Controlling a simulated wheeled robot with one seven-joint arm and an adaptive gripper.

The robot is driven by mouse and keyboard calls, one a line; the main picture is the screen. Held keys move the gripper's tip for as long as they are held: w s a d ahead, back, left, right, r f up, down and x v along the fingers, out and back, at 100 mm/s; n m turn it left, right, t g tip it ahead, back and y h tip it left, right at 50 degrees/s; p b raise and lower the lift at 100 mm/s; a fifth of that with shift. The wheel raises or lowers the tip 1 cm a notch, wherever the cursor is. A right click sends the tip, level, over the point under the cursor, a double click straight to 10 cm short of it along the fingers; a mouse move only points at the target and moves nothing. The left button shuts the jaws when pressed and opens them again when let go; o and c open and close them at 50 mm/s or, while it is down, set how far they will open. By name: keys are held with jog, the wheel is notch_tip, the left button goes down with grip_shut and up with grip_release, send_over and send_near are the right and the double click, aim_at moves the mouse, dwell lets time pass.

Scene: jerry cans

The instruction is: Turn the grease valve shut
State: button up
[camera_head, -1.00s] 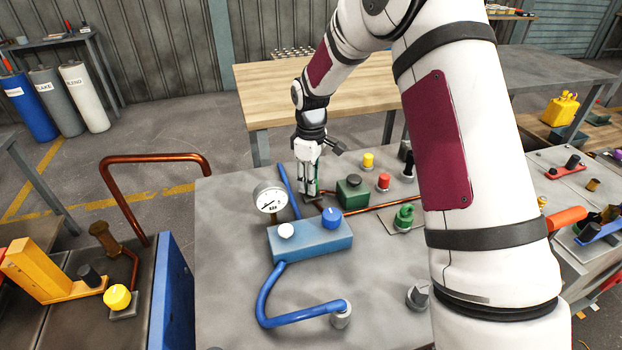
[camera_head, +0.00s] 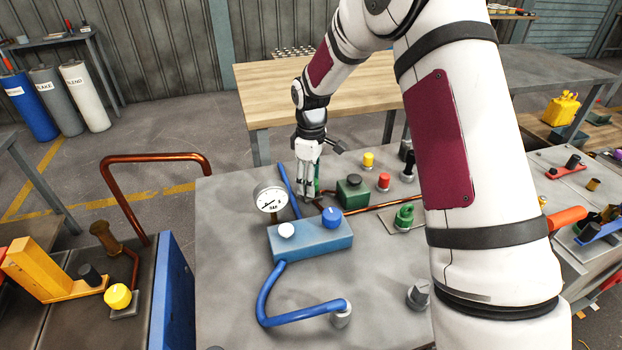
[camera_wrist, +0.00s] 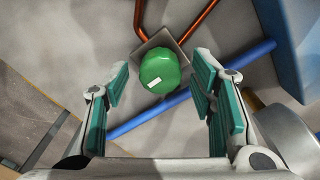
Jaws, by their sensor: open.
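A green round knob (camera_wrist: 160,72) with a short white mark sits on a square grey plate (camera_wrist: 174,44), with copper pipes running from the plate. No label shows, so I cannot tell if it is the grease valve. My gripper (camera_wrist: 162,78) is open, with one finger on each side of the knob and a gap on both sides. In the head view my gripper (camera_head: 309,190) points down at the far side of the grey bench, and its fingers mostly hide the green knob there.
A pressure gauge (camera_head: 270,199), a blue pipe (camera_head: 266,300) and a blue block (camera_head: 326,239) stand near my gripper. A dark green box (camera_head: 353,194), a red knob (camera_head: 384,181), a yellow knob (camera_head: 368,160) and a green handle (camera_head: 404,216) lie to its right.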

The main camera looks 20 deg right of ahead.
jog(key=shift+r, duration=0.15)
notch_tip(320, 180, up, 12)
dwell(0.4)
jog(key=s+r+m+t+p, duration=0.2)
jog(key=s+r+m+p, duration=0.3)
jog(key=s+r, duration=1.35)
jog(key=s+r+m+t+p, duration=0.2)
jog(key=s+m+p, duration=0.3)
jog(key=s, duration=1.7)
jog(key=shift+s+d+r, duration=0.15)
jog(key=shift+s+d, duration=0.05)
